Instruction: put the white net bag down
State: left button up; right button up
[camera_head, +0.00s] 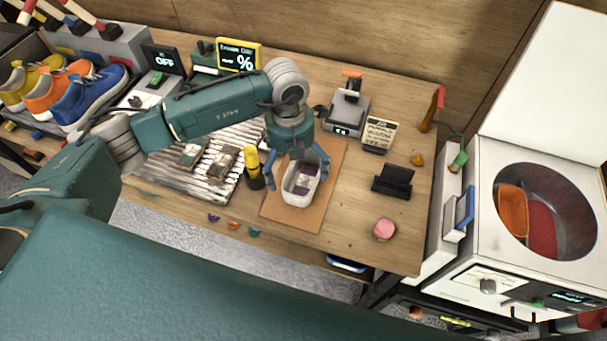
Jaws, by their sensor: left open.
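The white net bag (296,198) is at the brown mat (318,207) on the wooden table, with something dark purple showing inside it. It appears to rest on the mat, though a small gap beneath is hard to rule out. My left gripper (299,176) points down over the bag. Its blue fingers are spread, one on each side of the bag, and it is open. Whether a finger touches the bag cannot be told. My right gripper is out of view.
A yellow-and-black bottle (254,170) stands close left of the bag, beside a ridged metal rack (183,183). A black stand (393,181) and a pink round item (384,229) lie to the right. An open white washer (545,210) stands at the right.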

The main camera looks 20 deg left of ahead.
pick_arm(q)
jog(key=shift+f, duration=1.25)
jog(key=c, duration=1.2)
jog(key=shift+o, duration=0.2)
jog(key=shift+r, duration=0.15)
